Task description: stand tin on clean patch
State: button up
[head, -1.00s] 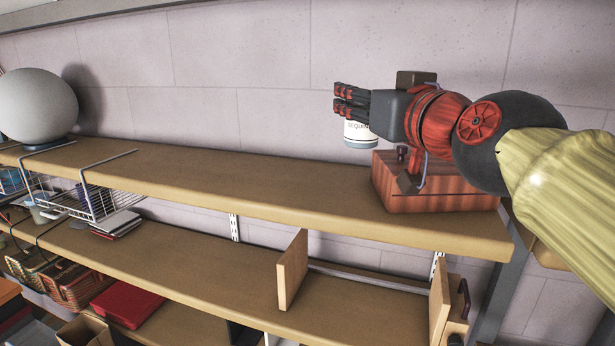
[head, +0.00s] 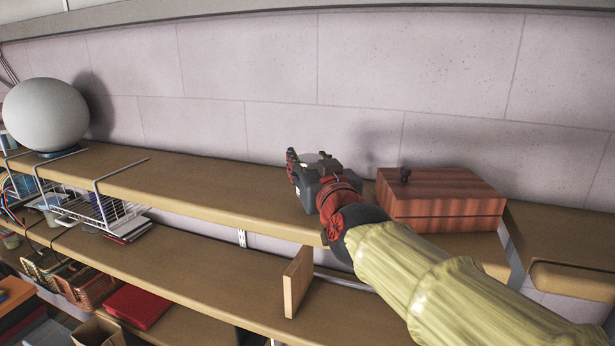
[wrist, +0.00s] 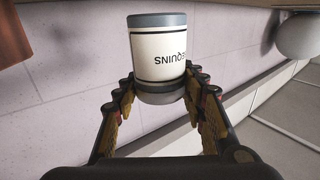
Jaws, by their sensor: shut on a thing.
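A white tin (wrist: 158,50) with grey ends and dark lettering is between the fingers of my gripper (wrist: 160,100) in the wrist view. My gripper is shut on it, near one end. In the head view my gripper (head: 295,168) is over the upper shelf (head: 215,185), left of the wooden box. Only a pale sliver of the tin (head: 309,158) shows there; my gripper hides the rest. I cannot tell whether the tin touches the shelf. No distinctly marked clean patch can be made out.
A reddish wooden box (head: 440,202) with a knob stands right of my gripper. A grey sphere (head: 45,115) stands at the shelf's far left. A wire basket (head: 100,210) hangs below the shelf. The shelf between sphere and gripper is bare.

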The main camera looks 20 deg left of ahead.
jog(key=shift+w+a+f+b, duration=0.1)
jog(key=shift+a+f+b, duration=0.05)
jog(key=shift+f, duration=0.75)
jog(key=shift+a+f+b, duration=0.1)
jog(key=shift+f+b, duration=0.05)
jog(key=shift+f, duration=0.75)
jog(key=shift+f, duration=0.2)
jog(key=o, duration=1.1)
jog(key=shift+o, duration=0.7)
jog(key=shift+r, duration=0.15)
jog(key=shift+d+r, duration=0.1)
jog(key=v, duration=1.2)
